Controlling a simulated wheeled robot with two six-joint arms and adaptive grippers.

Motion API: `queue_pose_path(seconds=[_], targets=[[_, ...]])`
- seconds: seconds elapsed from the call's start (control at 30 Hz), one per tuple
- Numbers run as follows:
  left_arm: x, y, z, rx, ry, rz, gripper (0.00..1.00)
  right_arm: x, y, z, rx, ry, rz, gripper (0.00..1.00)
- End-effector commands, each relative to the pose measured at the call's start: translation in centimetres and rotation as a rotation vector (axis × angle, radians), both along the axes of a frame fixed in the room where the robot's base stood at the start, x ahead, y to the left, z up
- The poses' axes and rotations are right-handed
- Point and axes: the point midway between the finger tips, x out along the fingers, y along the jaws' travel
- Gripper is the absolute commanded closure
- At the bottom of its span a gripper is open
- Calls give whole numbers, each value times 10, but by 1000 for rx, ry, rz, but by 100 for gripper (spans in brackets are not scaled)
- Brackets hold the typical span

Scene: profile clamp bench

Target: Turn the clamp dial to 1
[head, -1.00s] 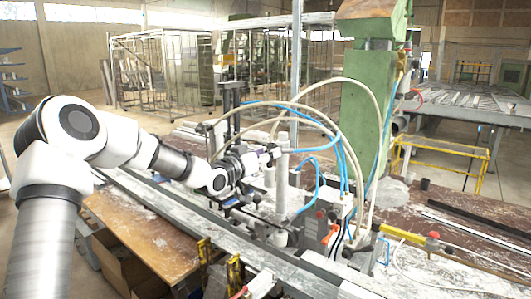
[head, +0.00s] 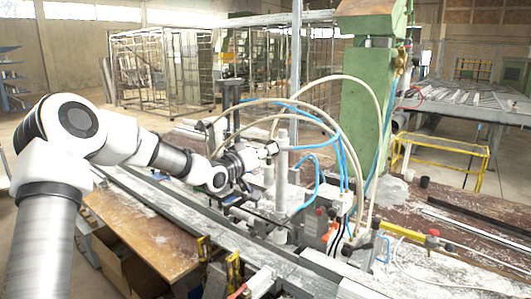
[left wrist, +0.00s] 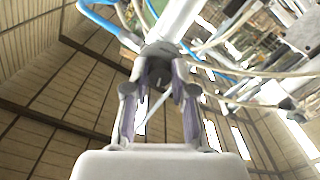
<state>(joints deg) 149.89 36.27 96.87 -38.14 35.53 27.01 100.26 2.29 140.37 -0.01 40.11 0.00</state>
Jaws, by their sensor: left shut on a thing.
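My left gripper (head: 270,149) reaches in from the left to the upright metal post of the clamp (head: 282,180). In the left wrist view my left gripper (left wrist: 160,82) has its two fingers closed on the clamp dial (left wrist: 160,50), a dark grey round piece at the end of a pale cylinder. The fingers touch it from both sides. The dial's markings and pointer cannot be read in either view. In the head view the dial is too small and covered by the fingers to make out. My right gripper is not in view.
Blue and cream hoses (head: 345,150) arch around the clamp, close to the gripper. A green machine column (head: 366,120) stands behind. A long metal profile rail (head: 170,208) crosses the bench in front. A yellow-handled tool (head: 405,233) lies at the right.

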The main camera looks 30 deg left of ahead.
Motion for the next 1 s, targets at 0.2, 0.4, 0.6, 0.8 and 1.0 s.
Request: queue_pose_path(seconds=[0.2,0.4,0.6,0.8,1.0], targets=[[0,0,1,-202,14,1,100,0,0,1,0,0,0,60],[0,0,2,-389,29,1,100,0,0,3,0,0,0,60],[0,0,2,-556,42,0,100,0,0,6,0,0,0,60],[0,0,2,-679,51,0,100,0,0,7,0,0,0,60],[0,0,1,-748,56,1,100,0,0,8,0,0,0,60]])
